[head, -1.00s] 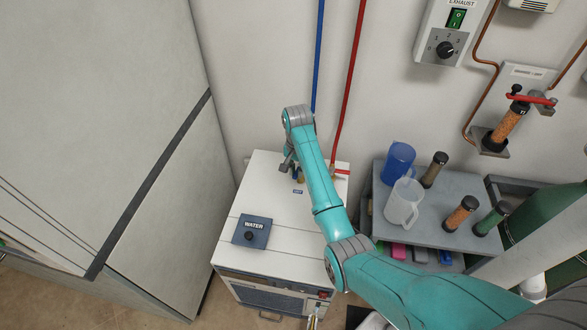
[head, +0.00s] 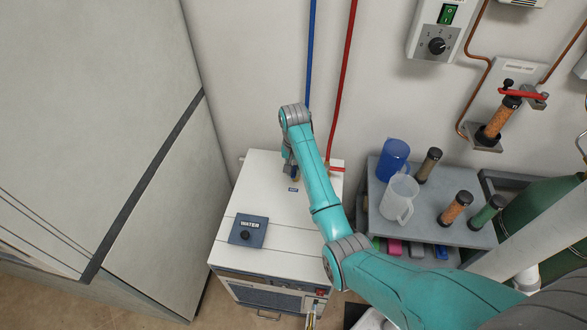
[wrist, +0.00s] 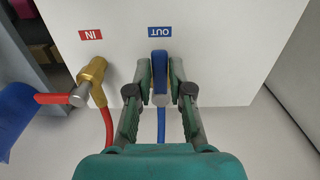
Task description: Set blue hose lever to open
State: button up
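The blue lever (wrist: 160,62) sits by the blue OUT label in the wrist view, in line with the blue hose (wrist: 161,125). A silver round end shows at its near part, with bits of brass beside it. My gripper (wrist: 160,68) is open, with one finger on each side of the lever. Whether either finger touches it I cannot tell. In the head view the blue hose (head: 311,50) runs down the wall to the back of the white unit (head: 270,205). My arm's end (head: 291,160) is there and mostly hides the lever.
The red lever (wrist: 52,98) on a brass valve (wrist: 92,78) stands left of my gripper in the wrist view, by the IN label, with a red hose (wrist: 108,125). A grey shelf (head: 408,228) with jugs and tubes stands right of the unit. A wall rises behind.

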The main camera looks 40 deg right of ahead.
jog(key=shift+o, duration=1.4)
